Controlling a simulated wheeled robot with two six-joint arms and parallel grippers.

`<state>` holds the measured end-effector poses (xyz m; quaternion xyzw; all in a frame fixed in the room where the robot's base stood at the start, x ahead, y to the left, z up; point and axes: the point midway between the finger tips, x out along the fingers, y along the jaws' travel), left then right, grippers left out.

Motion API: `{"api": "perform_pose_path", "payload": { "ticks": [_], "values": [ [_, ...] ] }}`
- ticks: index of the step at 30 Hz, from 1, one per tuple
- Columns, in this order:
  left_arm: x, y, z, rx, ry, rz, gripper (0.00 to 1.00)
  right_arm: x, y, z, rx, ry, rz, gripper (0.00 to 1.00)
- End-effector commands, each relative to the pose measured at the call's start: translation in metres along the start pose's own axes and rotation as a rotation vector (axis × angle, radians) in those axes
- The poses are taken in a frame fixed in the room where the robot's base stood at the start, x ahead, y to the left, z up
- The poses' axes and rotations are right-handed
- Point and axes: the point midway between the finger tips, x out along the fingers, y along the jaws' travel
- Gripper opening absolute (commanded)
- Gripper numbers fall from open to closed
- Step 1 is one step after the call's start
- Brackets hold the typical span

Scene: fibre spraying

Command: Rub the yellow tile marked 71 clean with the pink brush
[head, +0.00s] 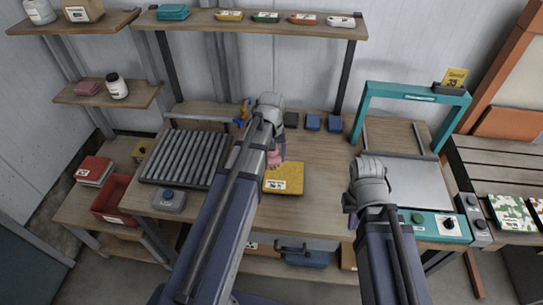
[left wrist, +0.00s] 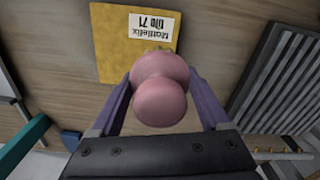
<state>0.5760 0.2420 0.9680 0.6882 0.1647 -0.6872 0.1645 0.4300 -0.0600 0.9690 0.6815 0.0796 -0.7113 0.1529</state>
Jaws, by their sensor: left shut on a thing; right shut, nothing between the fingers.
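The yellow tile (head: 285,181) lies flat on the wooden table, its white label facing up. In the left wrist view the tile (left wrist: 111,62) shows its label reading 71, upside down. My left gripper (head: 275,158) is shut on the pink brush (left wrist: 160,104), whose rounded pink body sits between the purple fingers. The brush is at the tile's edge in the left wrist view; its underside is hidden, so I cannot tell whether it touches. My right gripper (head: 351,220) is shut and empty, right of the tile near the teal-framed machine.
A ribbed dark rack (head: 187,157) lies left of the tile. A teal-framed machine (head: 412,92) stands at the right. Small dark blue blocks (head: 313,122) sit at the back. A red bin (head: 112,198) stands at the left. The table between tile and blocks is clear.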

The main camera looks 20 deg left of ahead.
Motion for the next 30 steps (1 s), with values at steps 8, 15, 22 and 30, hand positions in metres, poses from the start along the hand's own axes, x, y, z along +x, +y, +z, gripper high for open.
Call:
{"api": "perform_pose_path", "payload": {
  "ticks": [8, 15, 22, 30],
  "values": [
    [-0.017, 0.0, 0.0, 0.0, 0.0, 0.0, 0.35, -0.017, 0.002, 0.001, 0.0, 0.0, 0.0, 0.0],
    [-0.032, 0.0, 0.0, 0.0, 0.0, 0.0, 0.35, -0.032, 0.003, 0.002, 0.0, 0.0, 0.0, 0.0],
    [-0.03, 0.0, 0.0, 0.0, 0.0, 0.0, 0.35, -0.03, 0.003, 0.002, 0.0, 0.0, 0.0, 0.0],
    [-0.03, 0.0, 0.0, 0.0, 0.0, 0.0, 0.35, -0.03, 0.003, 0.002, 0.0, 0.0, 0.0, 0.0]
  ]
}}
